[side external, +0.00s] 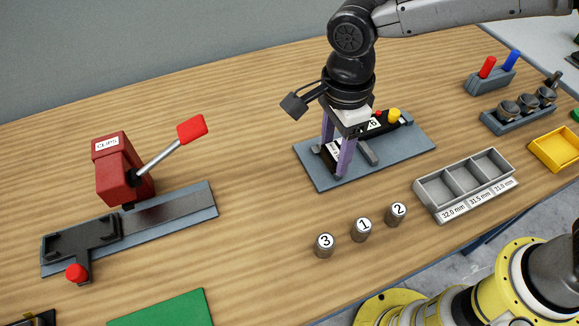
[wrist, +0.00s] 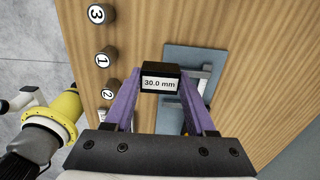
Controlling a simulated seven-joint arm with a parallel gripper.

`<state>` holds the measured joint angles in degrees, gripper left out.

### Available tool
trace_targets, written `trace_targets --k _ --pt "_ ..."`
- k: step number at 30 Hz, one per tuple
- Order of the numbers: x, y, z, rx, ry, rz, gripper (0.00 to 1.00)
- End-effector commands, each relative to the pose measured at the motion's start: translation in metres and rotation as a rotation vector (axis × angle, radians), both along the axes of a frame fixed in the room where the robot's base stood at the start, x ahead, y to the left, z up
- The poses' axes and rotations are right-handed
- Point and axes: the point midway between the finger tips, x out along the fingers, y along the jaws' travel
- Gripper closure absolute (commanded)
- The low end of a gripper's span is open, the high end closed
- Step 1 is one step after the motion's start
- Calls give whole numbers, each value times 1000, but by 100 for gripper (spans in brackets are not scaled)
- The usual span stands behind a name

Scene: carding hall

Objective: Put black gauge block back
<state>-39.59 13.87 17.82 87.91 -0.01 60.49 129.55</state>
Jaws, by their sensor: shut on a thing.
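The black gauge block (wrist: 160,70) has a white label reading 30.0 mm in the wrist view. My gripper (wrist: 161,83) is shut on it, with a purple finger on each side. In the side view the block (side external: 333,151) shows partly between the fingers of my gripper (side external: 335,160), over the left part of a blue-grey plate (side external: 323,181). I cannot tell whether the block touches the plate. A black device with a yellow knob (side external: 394,115) and a red button sits on the plate, partly hidden by my gripper.
Three numbered cylinders (side external: 362,230) stand in front of the plate. A grey three-compartment tray (side external: 436,192) labelled 32.0, 31.5 and 31.0 mm is right of them, its compartments empty. A red clamp (side external: 123,170) stands left. A yellow bin (side external: 556,148) is far right.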

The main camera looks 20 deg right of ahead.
Motion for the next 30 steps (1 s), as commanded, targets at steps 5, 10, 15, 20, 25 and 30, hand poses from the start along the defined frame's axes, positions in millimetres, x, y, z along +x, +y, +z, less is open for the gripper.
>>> trace_targets --k 5,10,15,20,25,30 --pt "29 24 -16 1 -1 0 100" --pt "48 39 -46 0 0 0 100" --pt "61 49 -64 2 -2 0 100" --pt "65 53 -71 2 -3 0 100" --pt "67 55 -90 0 0 0 100" --pt "68 55 -105 3 -3 0 100"
